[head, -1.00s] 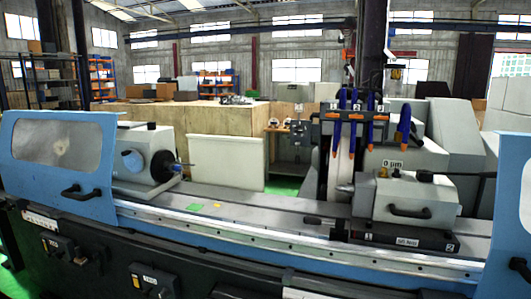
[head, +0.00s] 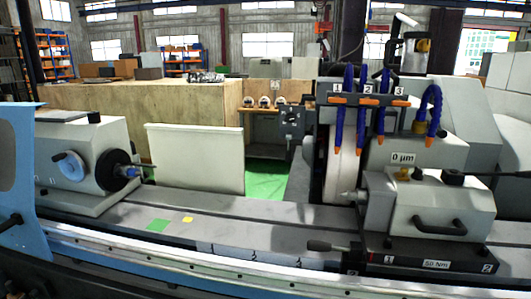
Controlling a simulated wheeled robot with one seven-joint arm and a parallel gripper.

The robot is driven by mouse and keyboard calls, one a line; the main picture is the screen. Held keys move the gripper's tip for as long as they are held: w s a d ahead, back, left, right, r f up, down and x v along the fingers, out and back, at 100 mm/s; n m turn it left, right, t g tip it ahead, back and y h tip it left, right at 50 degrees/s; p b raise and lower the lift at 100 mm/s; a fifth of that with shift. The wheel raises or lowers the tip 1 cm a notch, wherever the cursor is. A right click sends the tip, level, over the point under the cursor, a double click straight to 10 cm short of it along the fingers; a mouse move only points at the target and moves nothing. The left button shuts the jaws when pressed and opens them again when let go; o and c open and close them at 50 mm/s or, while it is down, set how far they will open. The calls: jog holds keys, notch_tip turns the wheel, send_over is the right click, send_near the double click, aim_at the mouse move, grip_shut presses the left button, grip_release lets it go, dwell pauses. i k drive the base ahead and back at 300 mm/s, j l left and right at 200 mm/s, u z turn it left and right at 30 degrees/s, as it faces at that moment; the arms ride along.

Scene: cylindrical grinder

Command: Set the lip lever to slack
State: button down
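On the right is the grey tailstock (head: 442,208) on a black base (head: 425,254) with labels 1, 2 and "50 Nm". A lever with a dark knob (head: 319,246) sticks out to the left from the base's left end, roughly level. A black bar (head: 495,175) runs to the right from a dark knob (head: 453,177) on top of the tailstock. A black loop handle (head: 440,228) is on its front. No readable label tells which of these is the lip lever. My gripper is not in view.
The workhead (head: 85,155) is left, the grinding wheel (head: 340,168) behind the tailstock, with blue hoses (head: 362,110) above. The bed (head: 250,215) between is mostly clear.

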aim_at(289, 136)
jog(key=i+j, duration=0.4)
jog(key=i+j+z, duration=0.1)
jog(key=i+j, duration=0.25)
jog(key=j, duration=0.15)
